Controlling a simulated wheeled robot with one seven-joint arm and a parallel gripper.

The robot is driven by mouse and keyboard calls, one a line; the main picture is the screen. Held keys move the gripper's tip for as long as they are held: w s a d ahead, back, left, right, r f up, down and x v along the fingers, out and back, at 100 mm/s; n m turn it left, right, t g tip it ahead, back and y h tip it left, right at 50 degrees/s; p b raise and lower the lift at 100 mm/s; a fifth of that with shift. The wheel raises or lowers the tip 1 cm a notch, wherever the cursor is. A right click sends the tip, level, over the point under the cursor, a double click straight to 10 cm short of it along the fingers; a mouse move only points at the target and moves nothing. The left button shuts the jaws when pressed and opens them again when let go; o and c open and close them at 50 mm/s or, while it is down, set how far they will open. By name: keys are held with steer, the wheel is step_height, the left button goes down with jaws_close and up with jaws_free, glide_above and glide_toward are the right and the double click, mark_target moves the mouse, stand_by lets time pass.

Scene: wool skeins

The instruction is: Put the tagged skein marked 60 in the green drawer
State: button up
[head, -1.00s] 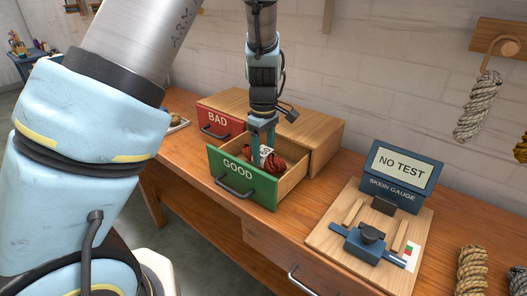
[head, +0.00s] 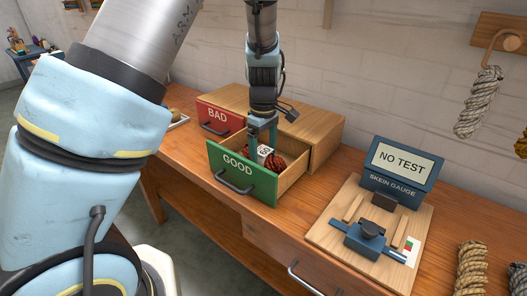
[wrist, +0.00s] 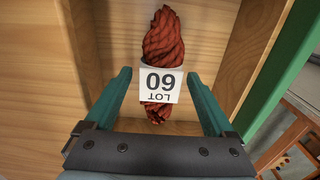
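The rust-red skein (wrist: 165,38) lies on the floor of the open green drawer marked GOOD (head: 240,178). Its white tag (wrist: 160,83) reads LOT 60, upside down in the wrist view. The skein also shows inside the drawer in the head view (head: 276,162). My gripper (wrist: 162,95) is open above the drawer, a finger on either side of the tag with a gap on both sides. In the head view my gripper (head: 262,150) partly hides the skein. The drawer's green front also shows at the right in the wrist view (wrist: 286,75).
The red drawer marked BAD (head: 217,120) is closed, left of the green one in the same wooden cabinet (head: 318,125). A skein gauge (head: 398,165) showing NO TEST stands on the bench at right. Other skeins hang on the wall (head: 480,103) and lie at the right edge (head: 471,268).

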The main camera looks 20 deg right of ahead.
mark_target(264, 151)
step_height(264, 151, up, 13)
steer(key=b, duration=0.1)
steer(key=s+a+f+m, duration=0.1)
steer(key=a+m, duration=0.1)
steer(key=a, duration=0.8)
steer(key=s+a+f+m+t, duration=0.1)
steer(key=s+a+f+m, duration=0.1)
steer(key=a, duration=0.8)
steer(key=s+a+f+m, duration=0.1)
steer(key=a+f+m, duration=0.1)
steer(key=a, duration=0.8)
steer(key=shift+s+a+m+t, duration=0.2)
steer(key=shift+a+m+t, duration=0.1)
steer(key=shift+a+m, duration=0.15)
